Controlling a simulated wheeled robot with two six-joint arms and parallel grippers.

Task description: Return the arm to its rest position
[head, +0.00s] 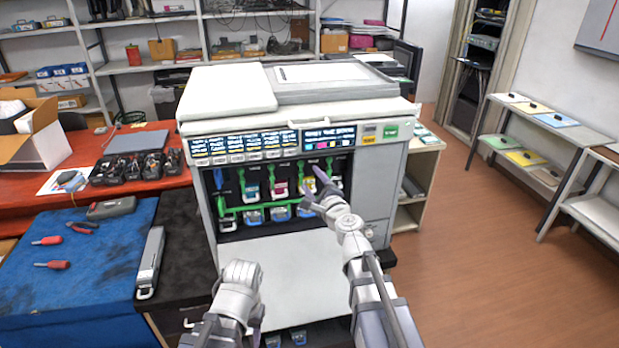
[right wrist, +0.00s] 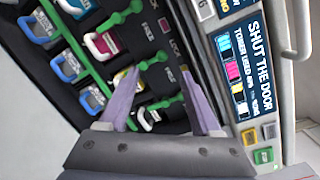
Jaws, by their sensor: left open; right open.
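The copier (head: 390,165) stands open at the front, with its toner bay showing. A magenta cartridge (head: 279,187), a yellow cartridge (head: 308,183) and a black cartridge (head: 336,182) sit in a row there. In the right wrist view the magenta (right wrist: 105,42) and yellow (right wrist: 122,78) cartridges show, with green levers (right wrist: 158,60) beside them. My right gripper (head: 311,182) is open and empty in front of the yellow cartridge; its fingers (right wrist: 160,72) spread before the bay. My left gripper (head: 256,322) hangs low in front of the copier, its fingers mostly hidden by the wrist.
A lowered white panel (head: 285,262) lies below the bay. At left a blue mat (head: 90,270) carries tools, and a dark cabinet top holds a long grey cartridge (head: 150,262). Open floor (head: 480,265) lies to the right.

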